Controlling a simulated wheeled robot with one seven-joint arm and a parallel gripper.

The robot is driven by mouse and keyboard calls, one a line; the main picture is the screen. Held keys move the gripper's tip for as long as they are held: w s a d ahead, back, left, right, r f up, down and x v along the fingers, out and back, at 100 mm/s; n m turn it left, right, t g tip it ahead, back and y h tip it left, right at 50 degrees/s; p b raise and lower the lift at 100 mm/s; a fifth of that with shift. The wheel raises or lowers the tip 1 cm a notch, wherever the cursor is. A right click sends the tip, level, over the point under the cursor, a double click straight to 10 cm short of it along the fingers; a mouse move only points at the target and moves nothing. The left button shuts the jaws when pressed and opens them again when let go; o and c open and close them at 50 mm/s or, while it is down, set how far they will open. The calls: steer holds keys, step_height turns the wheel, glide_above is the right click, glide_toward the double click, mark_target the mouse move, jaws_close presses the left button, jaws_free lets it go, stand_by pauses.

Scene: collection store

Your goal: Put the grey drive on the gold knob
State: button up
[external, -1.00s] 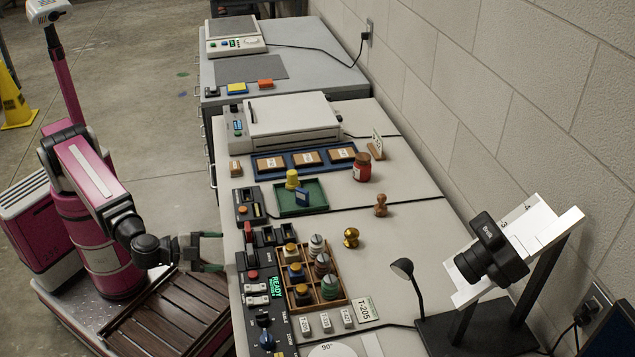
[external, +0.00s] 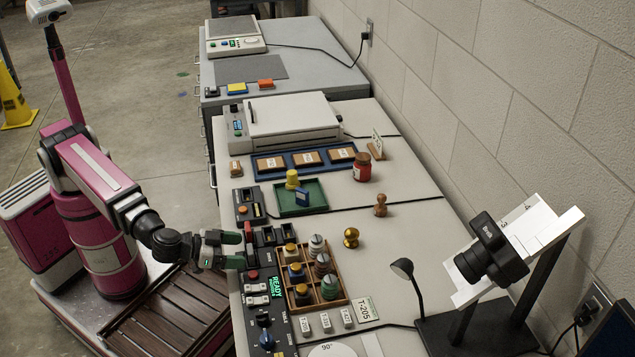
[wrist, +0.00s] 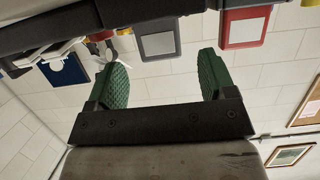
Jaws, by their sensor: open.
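The grey drive (wrist: 158,40) shows in the wrist view as a grey plate in a dark frame, at the top between and beyond my fingers; in the external view I cannot clearly pick it out behind my gripper. My gripper (external: 242,250) is open and empty at the table's front edge, with its green fingers level and pointing toward the wall. Both green finger pads show in the wrist view (wrist: 163,60), apart from the drive. The gold knob (external: 351,238) stands upright on the table, beyond the wooden rack.
A red drive (wrist: 245,28) stands beside the grey one; it also shows in the external view (external: 248,231). A wooden rack (external: 343,298) with several knobbed pieces, a green tray (external: 316,204) and a wooden stamp (external: 380,205) are near. Table around the gold knob is clear.

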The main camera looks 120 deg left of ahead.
mark_target(258, 258)
steer(key=shift+x, duration=2.95)
steer(key=shift+s, duration=0.1)
steer(key=c, duration=1.1)
steer(key=shift+r, duration=0.1)
